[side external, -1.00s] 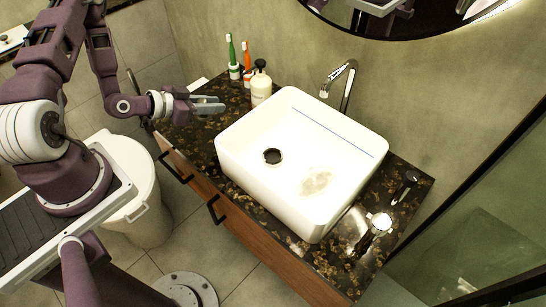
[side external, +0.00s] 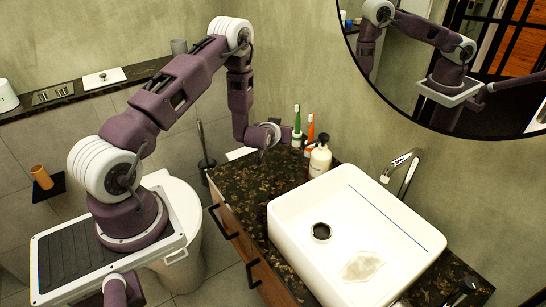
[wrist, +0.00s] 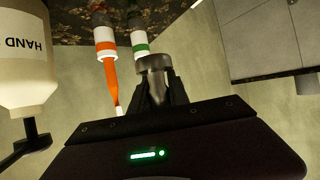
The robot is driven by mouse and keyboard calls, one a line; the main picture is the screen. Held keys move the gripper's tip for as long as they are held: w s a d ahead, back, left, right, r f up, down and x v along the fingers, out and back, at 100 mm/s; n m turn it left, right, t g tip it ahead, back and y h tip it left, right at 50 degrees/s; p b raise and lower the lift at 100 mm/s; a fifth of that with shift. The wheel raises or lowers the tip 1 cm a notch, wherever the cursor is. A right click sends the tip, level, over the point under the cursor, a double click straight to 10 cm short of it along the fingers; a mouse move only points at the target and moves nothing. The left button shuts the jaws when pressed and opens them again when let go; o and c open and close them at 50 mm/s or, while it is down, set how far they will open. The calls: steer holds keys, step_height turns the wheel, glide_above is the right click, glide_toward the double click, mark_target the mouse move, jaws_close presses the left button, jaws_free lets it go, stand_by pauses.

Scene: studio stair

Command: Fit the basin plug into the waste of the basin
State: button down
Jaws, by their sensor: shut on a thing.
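The white basin (side external: 288,240) sits on the dark speckled counter. Its waste (side external: 321,232) is a dark round hole with a metal ring, uncovered. In the wrist view, my gripper (wrist: 156,92) is shut on a small grey metal piece with a rounded, flared top, which appears to be the basin plug (wrist: 154,65). In the side view, my gripper (side external: 264,152) is at the far left end of the counter, near the toothbrushes and apart from the basin. Its fingers and the plug are hard to make out there.
A green toothbrush (side external: 297,122), an orange toothbrush (side external: 310,130) and a soap bottle (side external: 320,160) stand between my gripper and the basin. The chrome tap (side external: 402,170) rises behind the basin. A dark knobbed object (side external: 466,286) is on the counter at right.

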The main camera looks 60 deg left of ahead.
steer(key=w+d+r+n+g+y, duration=0.2)
steer(key=w+r+n+g, duration=0.15)
steer(key=r, duration=0.35)
steer(key=s+d+n+g, duration=0.1)
steer(key=d, duration=0.3)
steer(key=s+d+r+n+g+y, duration=0.1)
steer(key=s+d+n+g, duration=0.1)
steer(key=d, duration=0.2)
steer(key=s+d+r+n+g+y, duration=0.1)
steer(key=s+d+n+g, duration=0.1)
steer(key=d, duration=0.2)
steer(key=shift+d+r, duration=0.1)
steer(key=shift+d, duration=0.1)
glide_above(316, 224)
step_height(316, 224, down, 7)
steer(key=shift+t, duration=0.55)
step_height(316, 224, down, 9)
steer(key=shift+w+r, duration=0.1)
steer(key=shift+r, duration=0.05)
steer(key=c, duration=1.2)
jaws_free()
steer(key=shift+o, duration=0.2)
